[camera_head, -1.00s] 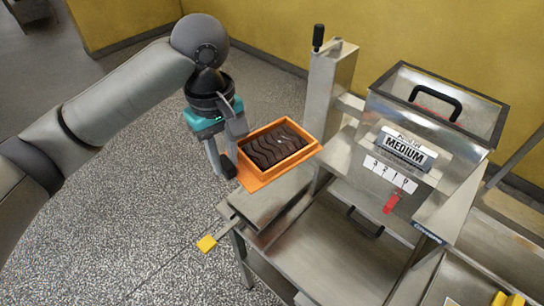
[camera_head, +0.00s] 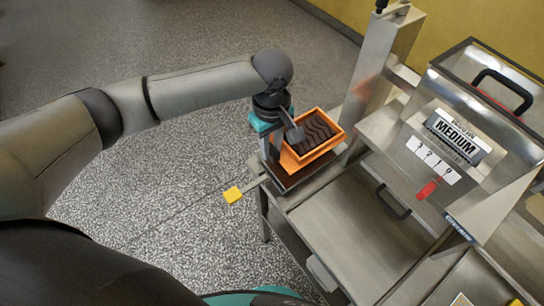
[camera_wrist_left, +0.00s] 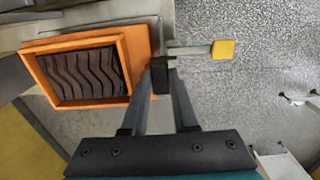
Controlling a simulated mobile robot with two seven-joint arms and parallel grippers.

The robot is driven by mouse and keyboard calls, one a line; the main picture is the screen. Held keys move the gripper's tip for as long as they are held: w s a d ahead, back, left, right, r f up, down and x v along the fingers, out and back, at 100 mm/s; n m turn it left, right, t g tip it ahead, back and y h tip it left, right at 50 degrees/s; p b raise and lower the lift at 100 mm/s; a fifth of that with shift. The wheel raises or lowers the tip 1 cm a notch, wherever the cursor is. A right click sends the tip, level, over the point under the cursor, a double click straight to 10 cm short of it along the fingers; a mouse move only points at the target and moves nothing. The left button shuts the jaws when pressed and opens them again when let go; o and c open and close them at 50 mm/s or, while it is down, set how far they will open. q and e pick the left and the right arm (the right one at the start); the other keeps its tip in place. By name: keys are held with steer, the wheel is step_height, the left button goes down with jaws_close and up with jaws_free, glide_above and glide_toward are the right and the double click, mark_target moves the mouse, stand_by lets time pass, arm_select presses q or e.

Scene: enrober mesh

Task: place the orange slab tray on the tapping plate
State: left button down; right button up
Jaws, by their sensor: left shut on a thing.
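The orange slab tray (camera_head: 323,151) holds a dark brown slab with wavy ridges (camera_head: 316,133). It also shows at the left of the left wrist view (camera_wrist_left: 92,104), upright and nearly level. My left gripper (camera_head: 276,150) is shut at the tray's near left side; in the left wrist view its fingertips (camera_wrist_left: 160,76) meet at the edge of the orange base. The tapping plate (camera_head: 284,181) is the dark plate under the tray at the bench's left end, largely covered by it. I cannot tell whether tray and plate touch. My right gripper is not in view.
A yellow-ended lever (camera_head: 233,194) sticks out left of the plate. A steel post (camera_head: 380,62) stands behind the tray. The steel machine with the MEDIUM label (camera_head: 458,134) stands to the right.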

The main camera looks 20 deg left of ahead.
arm_select(q)
step_height(320, 180, down, 4)
steer(key=shift+f+b, duration=0.1)
steer(key=shift+b, duration=0.25)
steer(key=shift+f, duration=0.3)
steer(key=c, duration=0.7)
jaws_free()
step_height(320, 180, up, 12)
steer(key=shift+r+p, duration=0.1)
steer(key=shift+p, duration=0.75)
